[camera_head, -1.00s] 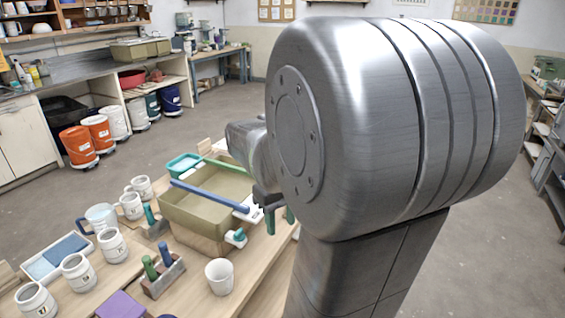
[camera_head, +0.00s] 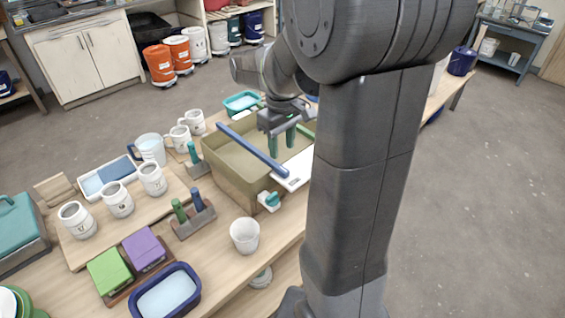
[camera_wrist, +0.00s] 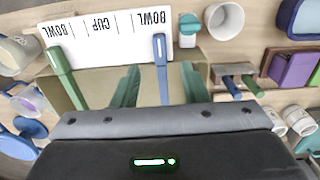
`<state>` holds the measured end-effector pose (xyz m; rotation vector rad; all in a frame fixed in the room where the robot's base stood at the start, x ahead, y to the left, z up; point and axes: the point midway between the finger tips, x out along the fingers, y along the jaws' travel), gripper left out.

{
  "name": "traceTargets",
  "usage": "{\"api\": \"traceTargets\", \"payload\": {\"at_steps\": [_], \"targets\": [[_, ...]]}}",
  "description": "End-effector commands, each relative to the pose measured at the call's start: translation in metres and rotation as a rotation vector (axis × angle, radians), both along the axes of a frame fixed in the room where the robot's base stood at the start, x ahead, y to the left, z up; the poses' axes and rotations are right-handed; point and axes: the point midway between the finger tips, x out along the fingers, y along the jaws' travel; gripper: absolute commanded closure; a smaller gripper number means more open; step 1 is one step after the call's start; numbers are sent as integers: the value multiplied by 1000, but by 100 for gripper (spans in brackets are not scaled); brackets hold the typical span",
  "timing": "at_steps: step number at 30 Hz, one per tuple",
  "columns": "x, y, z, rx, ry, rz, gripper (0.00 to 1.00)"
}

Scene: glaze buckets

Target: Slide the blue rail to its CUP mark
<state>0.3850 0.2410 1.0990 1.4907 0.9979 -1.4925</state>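The blue rail (camera_head: 250,145) lies across the tan basin (camera_head: 225,165). Its end shows in the wrist view (camera_wrist: 160,60) on the white scale board (camera_wrist: 105,40), beside the right-hand BOWL mark. The CUP mark (camera_wrist: 97,23) is left of it there, towards the green rail (camera_wrist: 62,75), which is near the other BOWL mark. The board also shows in the head view (camera_head: 293,172). My gripper (camera_head: 283,148) is over the basin, its green fingers pointing down. In the wrist view the fingers (camera_wrist: 160,85) are apart with the blue rail between them. I cannot tell how deep they reach.
A teal-knobbed clip (camera_head: 270,200) is at the basin's front corner. A white cup (camera_head: 244,235) and a holder with green and blue handles (camera_head: 193,215) stand in front. Several mugs (camera_head: 118,198) stand to the left. A teal tray (camera_head: 242,102) is behind the basin.

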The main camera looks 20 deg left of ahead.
Motion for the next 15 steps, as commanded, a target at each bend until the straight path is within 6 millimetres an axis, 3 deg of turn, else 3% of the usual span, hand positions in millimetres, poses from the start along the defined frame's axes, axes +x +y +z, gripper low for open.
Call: {"api": "traceTargets", "payload": {"at_steps": [7, 15], "targets": [[-1, -1, -49, -3, 3, -1, 60], [0, 0, -71, 0, 0, -1, 60]]}}
